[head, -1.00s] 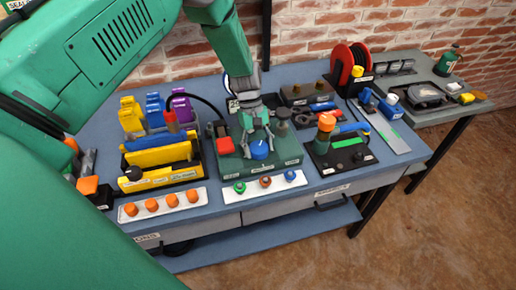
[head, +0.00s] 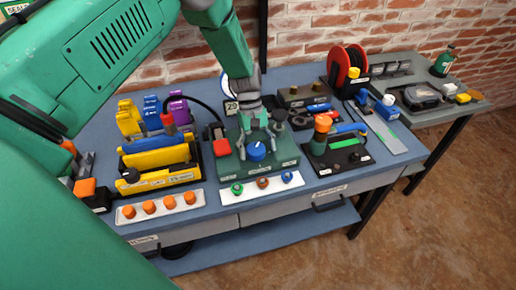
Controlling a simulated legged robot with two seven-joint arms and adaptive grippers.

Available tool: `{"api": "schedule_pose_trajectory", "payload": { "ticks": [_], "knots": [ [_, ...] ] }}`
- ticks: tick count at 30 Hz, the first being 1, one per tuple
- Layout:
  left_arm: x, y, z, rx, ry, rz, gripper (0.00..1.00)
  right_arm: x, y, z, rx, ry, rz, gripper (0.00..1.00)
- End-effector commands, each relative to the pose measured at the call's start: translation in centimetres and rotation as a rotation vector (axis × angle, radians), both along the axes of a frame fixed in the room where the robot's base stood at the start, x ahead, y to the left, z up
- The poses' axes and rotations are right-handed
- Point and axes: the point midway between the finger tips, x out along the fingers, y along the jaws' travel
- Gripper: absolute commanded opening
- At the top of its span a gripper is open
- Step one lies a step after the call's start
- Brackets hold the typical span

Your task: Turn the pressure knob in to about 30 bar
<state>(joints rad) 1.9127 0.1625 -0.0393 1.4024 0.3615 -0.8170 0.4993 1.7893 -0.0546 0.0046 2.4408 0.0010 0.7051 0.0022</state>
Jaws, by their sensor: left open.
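The blue pressure knob (head: 257,152) sits on the dark green panel block (head: 284,160) at the middle of the bench, with a small white mark on its top. My left gripper (head: 257,140) points down over the knob. Its fingers are spread to either side of the knob; whether they touch it I cannot tell. A small display (head: 231,107) behind the block seems to read 29, partly hidden by my gripper. A round gauge (head: 224,84) behind is mostly hidden by my arm. My right gripper does not show.
A red block (head: 221,147) lies left of the knob, and a dark cylinder (head: 280,115) stands close behind at right. A white strip with several small knobs (head: 262,188) lies in front. Yellow holders (head: 158,158) stand left, an orange-topped tool (head: 322,123) right.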

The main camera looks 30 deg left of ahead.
Motion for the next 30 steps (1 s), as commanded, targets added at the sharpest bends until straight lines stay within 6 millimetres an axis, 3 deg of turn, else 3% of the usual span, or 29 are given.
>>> {"api": "schedule_pose_trajectory", "payload": {
  "ticks": [5, 21, 30],
  "knots": [
    [0.3, 0.5, 0.8, 0.001, -0.002, 0.0, 0.7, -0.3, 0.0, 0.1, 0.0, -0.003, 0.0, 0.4],
    [2.6, 3.1, 10.0, 0.001, -0.002, 0.0, 0.7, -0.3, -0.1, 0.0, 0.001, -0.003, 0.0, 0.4],
    [2.8, 3.6, 11.0, 0.001, 0.001, 0.0, 0.7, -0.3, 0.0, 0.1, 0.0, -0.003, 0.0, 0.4]
  ]
}}
